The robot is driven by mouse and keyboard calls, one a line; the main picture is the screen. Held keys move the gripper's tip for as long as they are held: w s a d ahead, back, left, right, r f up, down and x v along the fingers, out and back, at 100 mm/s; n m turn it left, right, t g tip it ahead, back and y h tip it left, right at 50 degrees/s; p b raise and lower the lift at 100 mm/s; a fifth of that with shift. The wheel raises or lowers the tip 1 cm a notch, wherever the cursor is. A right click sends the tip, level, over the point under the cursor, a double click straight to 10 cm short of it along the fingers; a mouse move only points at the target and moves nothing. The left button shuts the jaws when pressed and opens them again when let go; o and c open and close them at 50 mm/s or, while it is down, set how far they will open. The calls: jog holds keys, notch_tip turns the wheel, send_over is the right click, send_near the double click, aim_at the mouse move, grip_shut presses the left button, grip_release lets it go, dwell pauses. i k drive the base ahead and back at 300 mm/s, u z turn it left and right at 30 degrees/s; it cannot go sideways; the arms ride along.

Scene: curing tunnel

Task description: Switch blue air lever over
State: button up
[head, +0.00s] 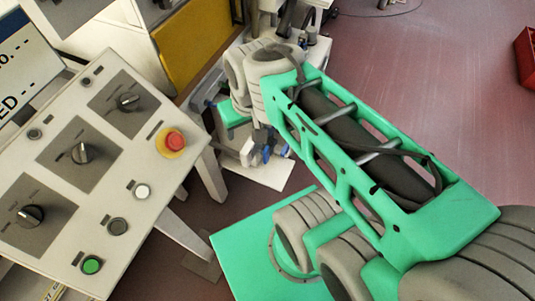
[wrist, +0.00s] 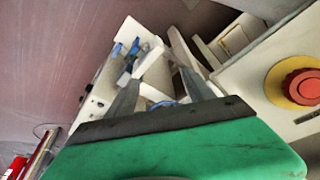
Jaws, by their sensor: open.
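A white fitting (head: 258,172) with several small blue parts stands low beyond the control panel in the head view. One blue lever-like part (head: 267,155) shows there; I cannot tell for sure which blue part is the air lever. In the wrist view, blue parts (wrist: 134,47) show on the white fitting past my left finger, and another bit of blue (wrist: 162,104) shows low between the fingers. My gripper (wrist: 159,76) is open, its two grey fingers spread toward the white fitting, with no clear hold on anything. In the head view my wrist partly hides the fitting.
A sloped control panel (head: 60,190) with black knobs, buttons and a red emergency stop (head: 174,140) stands at left. The stop (wrist: 300,87) is close on the right in the wrist view. A yellow panel (head: 190,45) is behind. A red bin (head: 526,58) stands far right; floor between is clear.

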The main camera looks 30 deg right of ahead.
aim_at(265, 152)
jog(key=z, duration=1.6)
jog(key=k, duration=1.1)
jog(key=u, duration=1.55)
jog(key=i, duration=0.5)
jog(key=u, duration=0.05)
